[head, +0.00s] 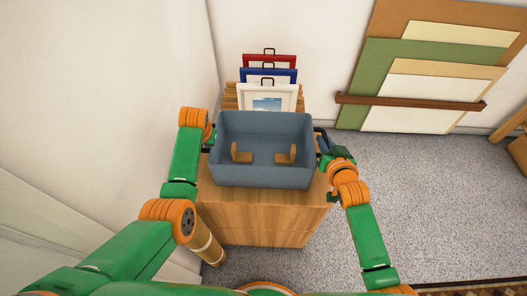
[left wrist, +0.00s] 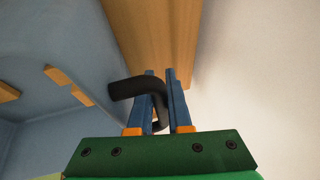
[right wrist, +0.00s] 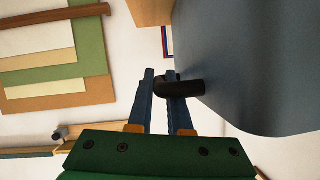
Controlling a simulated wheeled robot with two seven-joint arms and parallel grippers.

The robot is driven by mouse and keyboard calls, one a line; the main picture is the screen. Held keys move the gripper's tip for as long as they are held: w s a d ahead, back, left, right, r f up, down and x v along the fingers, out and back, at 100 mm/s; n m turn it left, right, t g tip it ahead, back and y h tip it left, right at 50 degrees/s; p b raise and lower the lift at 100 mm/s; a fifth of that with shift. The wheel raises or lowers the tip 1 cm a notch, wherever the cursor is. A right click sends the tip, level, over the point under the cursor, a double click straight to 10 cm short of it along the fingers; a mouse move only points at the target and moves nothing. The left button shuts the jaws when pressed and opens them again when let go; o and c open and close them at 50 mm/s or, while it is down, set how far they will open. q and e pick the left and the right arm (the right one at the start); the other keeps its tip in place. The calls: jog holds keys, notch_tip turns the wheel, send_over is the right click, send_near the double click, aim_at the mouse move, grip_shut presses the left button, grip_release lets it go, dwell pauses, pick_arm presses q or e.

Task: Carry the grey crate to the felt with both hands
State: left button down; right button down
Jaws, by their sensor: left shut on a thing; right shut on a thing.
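The grey crate (head: 262,178), a blue-grey open box, is at the middle of the head view, over the front part of a wooden cabinet top. I cannot tell whether it rests on the top or is just above it. It looks level. Two small wooden pieces (head: 285,155) are inside. My left gripper (left wrist: 160,75) is shut on the crate's black left handle (left wrist: 128,87). My right gripper (right wrist: 160,75) is shut on the black right handle (right wrist: 184,88). I cannot make out the felt in any view.
The wooden cabinet (head: 258,228) stands below the crate. Behind the crate, a white-framed print (head: 268,91), a blue frame (head: 250,75) and a red frame (head: 285,60) stand in a rack. Boards (head: 375,85) lean on the wall at right. Grey floor (head: 430,190) is clear to the right; a wall is close at left.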

pick_arm(q)
jog(key=shift+r, duration=0.1)
pick_arm(e)
jog(key=shift+r, duration=0.1)
dwell(0.5)
